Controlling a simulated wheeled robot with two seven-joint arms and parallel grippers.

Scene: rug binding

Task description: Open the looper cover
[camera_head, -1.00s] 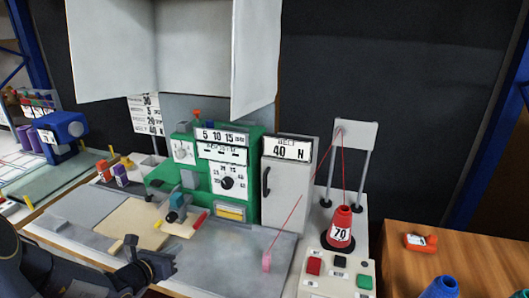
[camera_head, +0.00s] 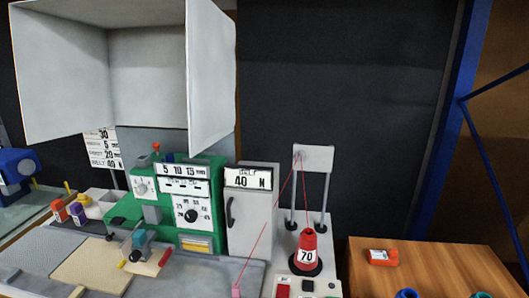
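The green sewing machine (camera_head: 215,222) stands on the grey work table, with dials and a "5 10 15" label on its front. To its right is a white upright panel (camera_head: 257,232) with a dark vertical handle (camera_head: 229,212) and a "BELT 40 N" sign (camera_head: 248,178); it looks closed. A yellow plate (camera_head: 195,243) sits low on the machine's front. No part is labelled as the looper cover, so I cannot tell which it is. Neither of my grippers is in view.
A red cone marked 70 (camera_head: 307,245) stands at right under a thread stand (camera_head: 313,158); a red thread runs down to a pink piece (camera_head: 236,291). A large white hood (camera_head: 150,85) hangs above. A wooden table (camera_head: 440,265) holds an orange item (camera_head: 382,257).

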